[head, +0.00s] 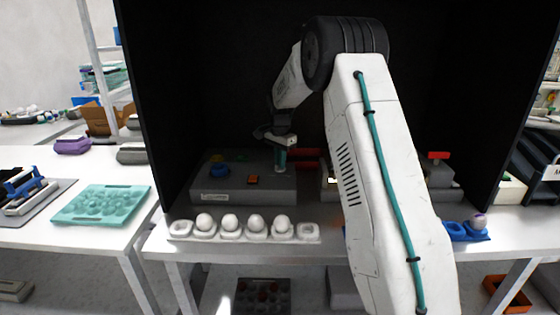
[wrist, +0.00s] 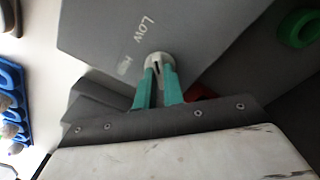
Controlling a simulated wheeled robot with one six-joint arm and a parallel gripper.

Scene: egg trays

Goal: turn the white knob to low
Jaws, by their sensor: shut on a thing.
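The white knob (wrist: 157,60) sits on the face of a grey box (wrist: 100,30) in the wrist view. Its front shows a dark slot or mark. The word LOW is printed on the box beside the knob, and another label near it is too blurred to read. My gripper (wrist: 160,74) has its two teal fingers on either side of the knob, shut on it. In the head view my gripper (head: 281,160) is at the right end of the grey box (head: 235,190), and the knob is hidden there.
A white egg tray (head: 310,233) with several eggs lies along the table's front edge. A blue tray (head: 455,230) with an egg is at the right. A teal tray (head: 105,204) lies on the left table. Dark walls enclose the back and sides of the grey box's table.

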